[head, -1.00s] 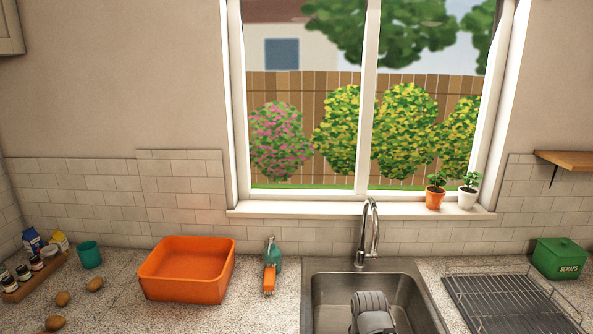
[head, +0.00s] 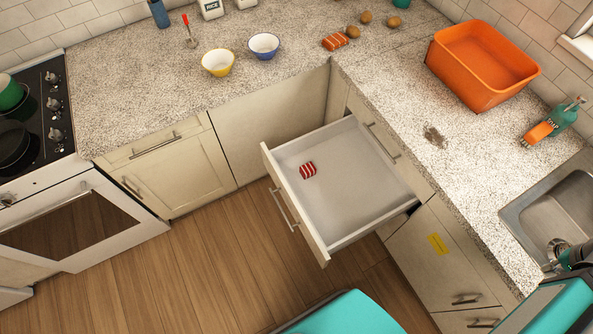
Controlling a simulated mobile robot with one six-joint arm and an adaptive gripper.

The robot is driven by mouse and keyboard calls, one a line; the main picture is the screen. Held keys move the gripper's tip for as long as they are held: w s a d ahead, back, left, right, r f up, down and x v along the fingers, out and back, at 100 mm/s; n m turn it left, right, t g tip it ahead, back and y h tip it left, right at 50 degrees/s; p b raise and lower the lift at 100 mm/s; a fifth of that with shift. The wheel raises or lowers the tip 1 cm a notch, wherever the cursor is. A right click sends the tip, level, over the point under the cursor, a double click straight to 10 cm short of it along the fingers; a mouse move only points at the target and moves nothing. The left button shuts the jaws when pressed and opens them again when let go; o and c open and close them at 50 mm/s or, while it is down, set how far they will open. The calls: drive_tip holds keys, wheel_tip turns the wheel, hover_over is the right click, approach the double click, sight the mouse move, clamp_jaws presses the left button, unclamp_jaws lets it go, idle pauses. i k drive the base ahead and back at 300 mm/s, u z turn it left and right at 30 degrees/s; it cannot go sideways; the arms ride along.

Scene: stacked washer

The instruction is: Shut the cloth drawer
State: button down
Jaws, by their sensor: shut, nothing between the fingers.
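The cloth drawer (head: 345,205) is pulled far out from the right-hand run of cabinets, under the counter corner. Its light front panel has a bar handle (head: 284,208) facing the lower left. A folded red-and-white striped cloth (head: 308,170) lies inside near the front; the rest of the visible drawer floor is bare. My gripper's fingers are not visible. Only parts of my own body show at the lower right and bottom edges.
Wooden floor (head: 205,260) lies clear before the drawer. The oven (head: 80,225) stands left. The counter (head: 400,110) holds an orange basin (head: 482,65), two bowls, potatoes and a scrub brush (head: 540,130). A sink (head: 560,215) is at right. A yellow label (head: 437,244) marks a lower cabinet.

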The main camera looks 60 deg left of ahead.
sight(355, 190)
drive_tip(key=u, duration=2.4)
drive_tip(key=k, duration=0.55)
drive_tip(key=u, duration=0.1)
drive_tip(key=i, duration=0.45)
